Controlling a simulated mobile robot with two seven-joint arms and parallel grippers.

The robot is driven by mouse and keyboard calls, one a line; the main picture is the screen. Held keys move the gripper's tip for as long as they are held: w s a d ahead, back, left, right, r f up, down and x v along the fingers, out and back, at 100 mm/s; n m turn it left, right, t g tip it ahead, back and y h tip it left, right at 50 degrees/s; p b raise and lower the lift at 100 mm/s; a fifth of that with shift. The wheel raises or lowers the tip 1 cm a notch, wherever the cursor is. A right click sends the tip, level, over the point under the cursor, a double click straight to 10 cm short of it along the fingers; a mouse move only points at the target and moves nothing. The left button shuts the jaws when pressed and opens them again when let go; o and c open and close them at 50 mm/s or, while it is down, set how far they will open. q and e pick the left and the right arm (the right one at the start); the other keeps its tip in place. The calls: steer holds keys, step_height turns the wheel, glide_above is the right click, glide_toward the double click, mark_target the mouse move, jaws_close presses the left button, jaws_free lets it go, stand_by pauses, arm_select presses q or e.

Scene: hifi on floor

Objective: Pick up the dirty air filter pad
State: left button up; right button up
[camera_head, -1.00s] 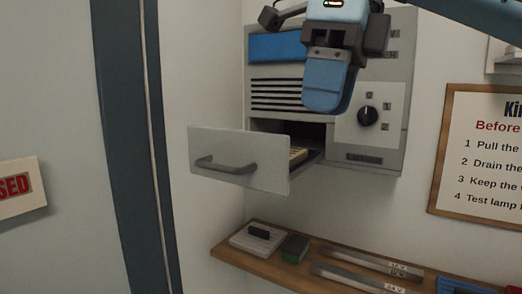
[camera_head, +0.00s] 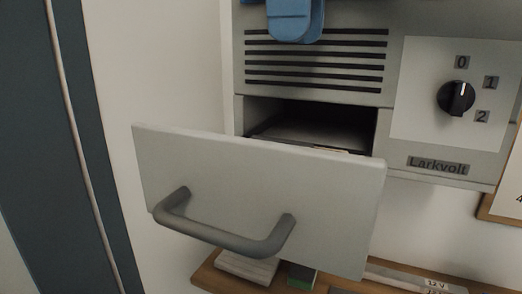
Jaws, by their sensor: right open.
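The grey unit (camera_head: 310,97) has an open drawer (camera_head: 260,195) pulled well out, with a dark handle (camera_head: 225,235) on its front panel. The front panel hides most of the drawer's inside. Only a thin pale edge (camera_head: 338,151) shows behind the panel's top right; I cannot tell whether it is the dirty air filter pad. My right gripper (camera_head: 293,25) is open and empty, cut off by the top edge, in front of the unit and above the drawer. My left gripper is out of view.
A control panel with a black knob (camera_head: 456,98) is right of the slots. Below the drawer is a wooden shelf (camera_head: 207,276) with a white pad-like block (camera_head: 246,267), a green-and-dark block (camera_head: 301,276) and labelled strips (camera_head: 410,279). A dark door frame (camera_head: 60,150) stands at left.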

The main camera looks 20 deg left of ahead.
steer(key=p, duration=0.1)
glide_above(293, 142)
step_height(293, 142, down, 8)
steer(key=shift+s+r, duration=0.1)
steer(key=shift+r, duration=0.15)
steer(key=shift+f, duration=0.55)
steer(key=shift+f+p, duration=0.3)
steer(key=shift+p, duration=0.2)
step_height(293, 142, down, 4)
steer(key=shift+d+r+p, duration=0.1)
steer(key=shift+r+p, duration=0.05)
steer(key=shift+p, duration=0.6)
steer(key=shift+f, duration=0.4)
steer(key=shift+c, duration=0.2)
